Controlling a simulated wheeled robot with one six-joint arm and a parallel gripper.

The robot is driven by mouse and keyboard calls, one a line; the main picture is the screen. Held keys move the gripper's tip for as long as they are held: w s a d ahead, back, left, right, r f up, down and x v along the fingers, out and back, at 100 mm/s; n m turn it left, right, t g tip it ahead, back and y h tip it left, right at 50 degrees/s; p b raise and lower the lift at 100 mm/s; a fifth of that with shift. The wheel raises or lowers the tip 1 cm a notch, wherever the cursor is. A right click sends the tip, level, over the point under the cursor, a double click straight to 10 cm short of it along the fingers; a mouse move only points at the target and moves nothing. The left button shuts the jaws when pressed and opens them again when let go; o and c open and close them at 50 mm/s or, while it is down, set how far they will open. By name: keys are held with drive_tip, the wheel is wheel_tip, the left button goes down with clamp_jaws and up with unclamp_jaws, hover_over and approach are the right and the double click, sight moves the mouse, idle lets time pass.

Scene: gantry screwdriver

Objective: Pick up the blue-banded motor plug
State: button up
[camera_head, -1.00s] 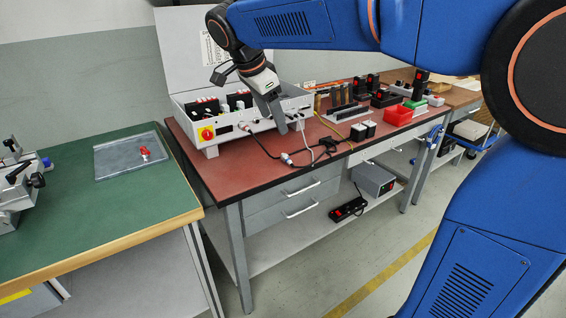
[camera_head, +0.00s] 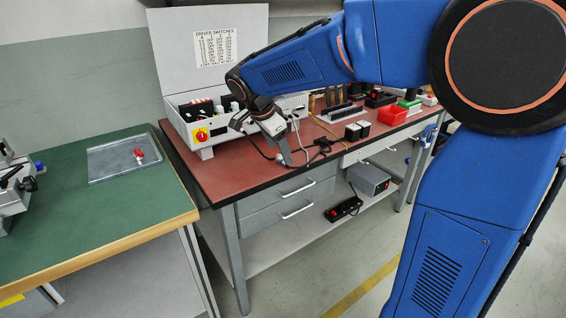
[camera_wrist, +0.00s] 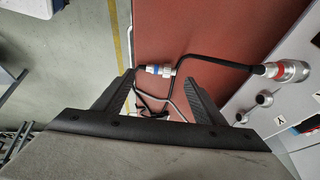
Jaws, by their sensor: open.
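The blue-banded motor plug (camera_wrist: 155,70) shows in the wrist view as a silver and white connector with a blue band, on a black cable. It lies near the edge of the red bench top (camera_wrist: 180,25), beyond the fingertips and roughly between them. My gripper (camera_wrist: 155,78) is open and empty, its two dark fingers either side of the plug's line. In the head view my gripper (camera_head: 285,158) hangs over the bench's front edge and hides the plug.
A red-banded connector (camera_wrist: 285,70) sits in a socket on the white control box (camera_head: 202,152). A red bin (camera_head: 392,115) stands farther right. A green bench (camera_head: 90,215) is at left.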

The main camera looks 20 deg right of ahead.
sight(280, 160)
drive_tip(key=shift+x, duration=1.5)
drive_tip(key=c, duration=1.3)
drive_tip(key=shift+o, duration=0.2)
drive_tip(key=shift+r, duration=0.15)
wheel_tip(280, 160, up, 9)
drive_tip(key=shift+w+d+f+n+g+y, duration=0.1)
drive_tip(key=shift+f+g+y, duration=0.25)
drive_tip(key=shift+f, duration=1.1)
drive_tip(key=shift+w+d+f+n+g+y, duration=0.15)
drive_tip(key=shift+f+g+y, duration=0.2)
drive_tip(key=shift+f, duration=1.05)
drive_tip(key=shift+w+a+f+n+g+y, duration=0.15)
drive_tip(key=shift+f+g, duration=0.25)
drive_tip(key=shift+f, duration=1.05)
